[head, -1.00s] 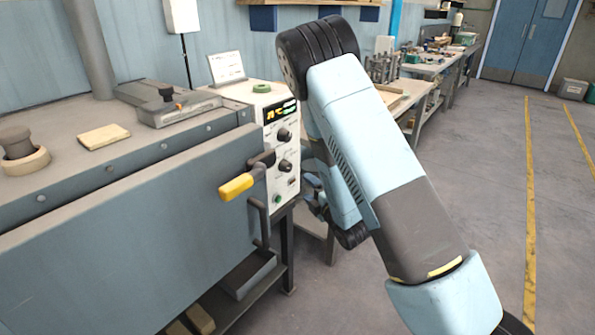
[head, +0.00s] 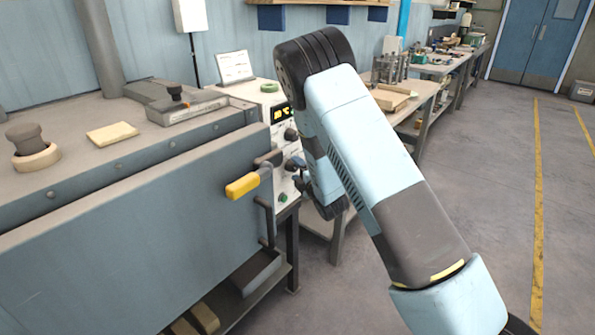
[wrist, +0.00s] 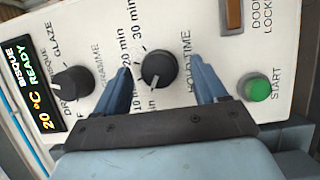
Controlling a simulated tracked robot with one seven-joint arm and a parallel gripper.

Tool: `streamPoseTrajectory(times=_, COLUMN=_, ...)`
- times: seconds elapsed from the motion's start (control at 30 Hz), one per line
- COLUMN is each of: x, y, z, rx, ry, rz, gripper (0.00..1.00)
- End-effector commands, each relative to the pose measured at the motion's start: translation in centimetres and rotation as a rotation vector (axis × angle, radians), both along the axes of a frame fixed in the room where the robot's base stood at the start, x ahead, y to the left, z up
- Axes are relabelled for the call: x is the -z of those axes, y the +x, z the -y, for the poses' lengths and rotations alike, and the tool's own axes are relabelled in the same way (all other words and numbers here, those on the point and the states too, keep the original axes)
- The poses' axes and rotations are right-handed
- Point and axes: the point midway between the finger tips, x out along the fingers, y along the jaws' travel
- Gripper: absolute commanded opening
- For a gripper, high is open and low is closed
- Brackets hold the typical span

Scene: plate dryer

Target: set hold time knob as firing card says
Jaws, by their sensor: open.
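The hold time knob (wrist: 158,69) is a round black knob on the white control panel, beside the printed words HOLD TIME and minute marks in the wrist view. A pale pointer mark shows at its lower edge; I cannot tell its exact setting. My gripper (wrist: 161,68) is open, one blue finger on each side of the knob; contact is not clear. In the head view my gripper (head: 296,172) is at the lower panel knob, partly hidden by my arm. The firing card (head: 234,67) stands on top of the dryer, its text too small to read.
The programme knob (wrist: 72,82) and the display (wrist: 32,85), reading BISQUE, 20 °C, READY, are left of the gripper. The green START button (wrist: 257,88) and door lock indicator (wrist: 232,15) are right. A yellow-handled lever (head: 243,186) projects from the dryer front.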

Motion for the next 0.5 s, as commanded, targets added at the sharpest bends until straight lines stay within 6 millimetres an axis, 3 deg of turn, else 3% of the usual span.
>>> streamPoseTrajectory(times=0.4, x=0.0, y=0.66, z=-0.44, rx=0.0, ry=0.001, rz=0.0, gripper=0.71)
streamPoseTrajectory(times=0.5, x=0.0, y=0.64, z=-0.45, rx=0.0, ry=0.001, rz=0.0, gripper=0.63)
